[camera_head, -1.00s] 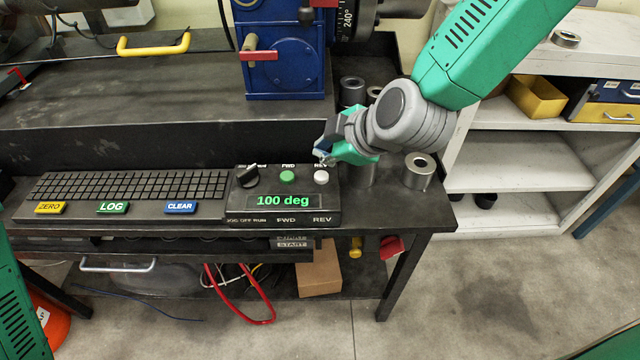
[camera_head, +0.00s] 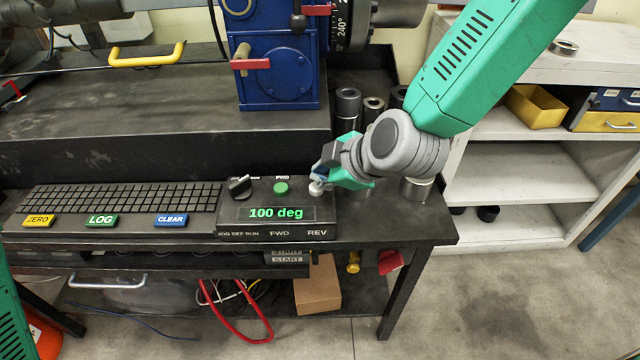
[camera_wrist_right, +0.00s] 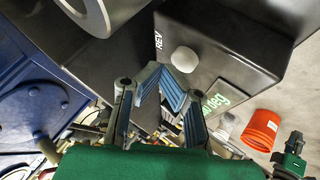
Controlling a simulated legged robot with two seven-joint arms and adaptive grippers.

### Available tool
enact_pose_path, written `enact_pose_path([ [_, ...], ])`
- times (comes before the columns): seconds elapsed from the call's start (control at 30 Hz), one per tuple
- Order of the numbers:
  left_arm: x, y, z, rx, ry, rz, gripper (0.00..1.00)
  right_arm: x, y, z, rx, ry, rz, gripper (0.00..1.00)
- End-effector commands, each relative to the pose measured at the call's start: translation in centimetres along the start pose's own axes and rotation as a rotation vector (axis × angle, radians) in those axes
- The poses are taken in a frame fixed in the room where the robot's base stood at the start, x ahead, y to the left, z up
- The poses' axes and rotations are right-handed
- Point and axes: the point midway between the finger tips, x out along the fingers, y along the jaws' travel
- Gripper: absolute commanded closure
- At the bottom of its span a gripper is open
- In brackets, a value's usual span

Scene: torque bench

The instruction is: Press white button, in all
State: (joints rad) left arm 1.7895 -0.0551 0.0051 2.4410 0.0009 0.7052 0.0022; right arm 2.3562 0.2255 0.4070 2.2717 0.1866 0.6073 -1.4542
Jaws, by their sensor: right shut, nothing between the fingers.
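The white button (camera_head: 316,188) is at the right end of the black control box (camera_head: 228,226), right of the green button (camera_head: 281,187). My right gripper (camera_head: 318,176) is shut and empty, with its tips at the white button and partly covering it. In the right wrist view the white button (camera_wrist_right: 185,59) shows beside the REV label, close to the fingertips (camera_wrist_right: 172,82). I cannot tell whether the tips touch it. The display reads 100 deg.
A black knob (camera_head: 240,187) stands left of the green button. ZERO, LOG and CLEAR (camera_head: 171,220) keys lie further left. Metal sockets (camera_head: 347,106) stand behind my right gripper. The blue machine housing (camera_head: 280,75) rises behind the box. White shelves (camera_head: 490,150) stand at right.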

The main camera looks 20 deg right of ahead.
Motion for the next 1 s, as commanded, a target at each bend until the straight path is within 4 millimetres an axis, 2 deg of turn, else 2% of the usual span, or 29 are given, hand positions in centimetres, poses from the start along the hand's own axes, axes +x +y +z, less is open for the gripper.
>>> enact_pose_path([
  [1.0, 0.24, -0.02, 0.02, 0.0, 0.0, 0.0, 1.0, 0.45, -0.45, 0.44, -0.002, -0.001, 0.0, 1.0],
])
